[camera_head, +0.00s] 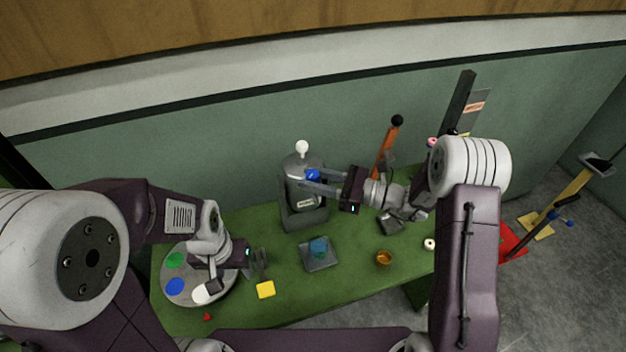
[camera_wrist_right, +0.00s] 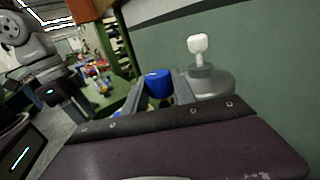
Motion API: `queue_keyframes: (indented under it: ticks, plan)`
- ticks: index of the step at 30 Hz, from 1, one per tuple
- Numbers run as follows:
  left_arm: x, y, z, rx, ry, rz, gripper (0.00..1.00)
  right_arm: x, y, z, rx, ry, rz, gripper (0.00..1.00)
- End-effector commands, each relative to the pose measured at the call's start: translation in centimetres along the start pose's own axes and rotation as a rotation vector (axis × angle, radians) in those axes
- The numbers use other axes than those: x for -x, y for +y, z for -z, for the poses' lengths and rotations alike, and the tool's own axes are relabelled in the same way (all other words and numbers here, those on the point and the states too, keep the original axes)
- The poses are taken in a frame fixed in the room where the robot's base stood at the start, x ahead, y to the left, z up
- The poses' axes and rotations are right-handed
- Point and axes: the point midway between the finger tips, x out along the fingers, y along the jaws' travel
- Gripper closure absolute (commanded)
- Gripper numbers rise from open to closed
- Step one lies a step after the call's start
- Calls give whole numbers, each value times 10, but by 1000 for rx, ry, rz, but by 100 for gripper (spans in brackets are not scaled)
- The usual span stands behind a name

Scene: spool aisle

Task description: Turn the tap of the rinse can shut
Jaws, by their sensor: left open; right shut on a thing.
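The rinse can (camera_head: 295,190) is a grey can with a white knob on top, standing on a dark block on the green table. Its blue tap (camera_head: 313,174) is near the top, and it also shows in the right wrist view (camera_wrist_right: 158,80). My right gripper (camera_head: 309,181) reaches in from the right, with its fingers shut on the blue tap, one on each side. The can's shoulder (camera_wrist_right: 212,84) shows just behind the fingers in the wrist view. My left gripper (camera_head: 260,266) is open and empty near a yellow block at the left.
A blue cup (camera_head: 318,246) stands on a grey square tray (camera_head: 324,264) in front of the can. A round disc (camera_head: 222,296) with coloured spots, a yellow block (camera_head: 265,290), an orange cup (camera_head: 384,258) and a white ring (camera_head: 429,244) lie around. An orange lever (camera_head: 386,147) stands behind my right arm.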

Motion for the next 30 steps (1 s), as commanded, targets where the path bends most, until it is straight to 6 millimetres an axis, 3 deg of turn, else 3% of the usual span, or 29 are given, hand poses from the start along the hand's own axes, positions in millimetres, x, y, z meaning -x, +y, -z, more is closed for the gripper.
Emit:
queue_keyframes:
  ticks: [15,30]
  plan:
    - [-10,0,-1,0,0,0,48,0,-1,2,1,1,-462,100]
    - [-16,0,-2,0,0,0,48,-1,0,1,1,-1,-693,100]
